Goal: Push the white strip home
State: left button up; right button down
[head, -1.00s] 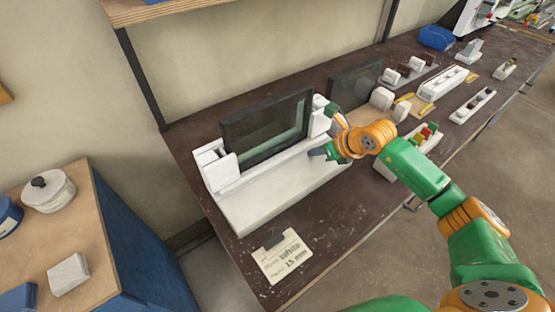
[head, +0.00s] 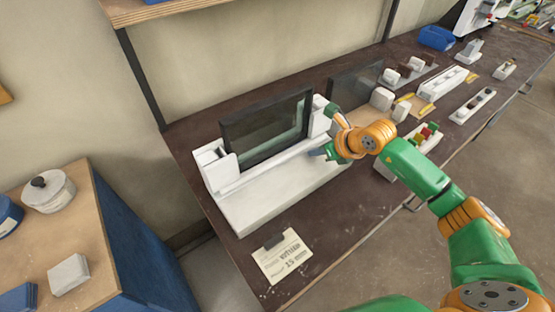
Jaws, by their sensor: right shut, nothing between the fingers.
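The white strip (head: 262,165) appears as a long narrow white bar along the foot of a dark-framed pane (head: 232,141). The pane stands upright in a white clamp fixture (head: 275,198) on the dark bench. My right gripper (head: 322,130) is shut and empty at the fixture's right end, near the strip's right end. I cannot tell whether its fingers touch the strip. The gripper and wrist hide part of that end. My left gripper is not in view.
A paper label (head: 283,258) lies at the bench's front edge. A second dark pane (head: 354,84), white blocks (head: 382,98) and a holder with coloured pieces (head: 427,132) stand to the right. A side cabinet with a lidded pot (head: 48,191) is at the left.

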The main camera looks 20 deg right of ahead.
jog(key=shift+w+a+b, duration=0.2)
jog(key=shift+w+b, duration=0.25)
jog(key=shift+w, duration=0.3)
dwell(1.0)
jog(key=shift+s+d, duration=0.3)
jog(key=shift+s, duration=0.6)
jog(key=shift+r, duration=0.1)
notch_tip(320, 180, up, 8)
jog(key=p, duration=0.6)
jog(key=shift+f, duration=0.2)
